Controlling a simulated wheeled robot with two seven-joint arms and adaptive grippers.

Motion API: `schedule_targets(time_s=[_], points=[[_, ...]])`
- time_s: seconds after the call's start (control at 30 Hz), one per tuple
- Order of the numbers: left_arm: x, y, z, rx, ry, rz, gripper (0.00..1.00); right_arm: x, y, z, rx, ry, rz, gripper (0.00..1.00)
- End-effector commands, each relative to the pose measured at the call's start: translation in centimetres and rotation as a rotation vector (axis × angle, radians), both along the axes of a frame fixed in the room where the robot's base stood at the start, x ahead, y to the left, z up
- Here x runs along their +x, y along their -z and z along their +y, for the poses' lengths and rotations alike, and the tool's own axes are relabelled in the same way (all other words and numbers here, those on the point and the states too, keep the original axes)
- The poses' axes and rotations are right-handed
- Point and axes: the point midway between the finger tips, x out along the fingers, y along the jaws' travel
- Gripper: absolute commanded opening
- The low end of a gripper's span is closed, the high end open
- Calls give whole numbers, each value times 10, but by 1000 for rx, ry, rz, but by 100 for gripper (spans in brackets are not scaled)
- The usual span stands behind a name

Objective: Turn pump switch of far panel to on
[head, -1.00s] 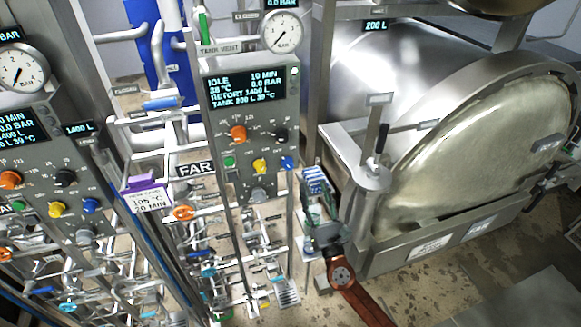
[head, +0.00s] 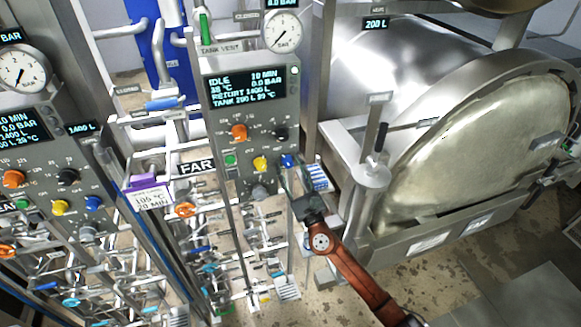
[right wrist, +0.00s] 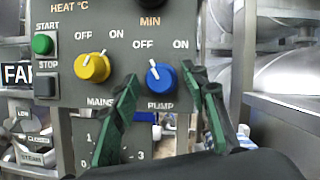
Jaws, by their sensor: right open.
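The far panel (head: 222,130) has a lit screen and stands beside the FAR label. Its blue pump switch (head: 287,160) is at the lower right corner; in the right wrist view the pump switch (right wrist: 160,77) has its white pointer tilted up-left, toward OFF. My right gripper (head: 294,186) is just below and in front of it. My left gripper is not in view.
The yellow mains knob (right wrist: 92,67) sits close left of the pump switch. A gauge (right wrist: 110,140) is below it. An orange knob (head: 239,132) is higher on the panel. Pipes and valves fill the space below. The large steel retort (head: 480,140) stands to the right.

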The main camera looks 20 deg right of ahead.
Motion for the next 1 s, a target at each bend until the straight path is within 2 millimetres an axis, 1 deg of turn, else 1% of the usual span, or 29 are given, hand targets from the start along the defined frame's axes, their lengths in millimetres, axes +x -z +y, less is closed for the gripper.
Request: schedule_targets(time_s=[0.13,0.7,0.73,1.0], points=[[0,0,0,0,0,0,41,0,0,0,0,0,0,40],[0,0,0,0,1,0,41,0,0,0,1,0,0,1],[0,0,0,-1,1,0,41,0,0,0,1,0,0,0],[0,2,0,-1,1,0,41,-1,1,0,30,-1,1,0]])
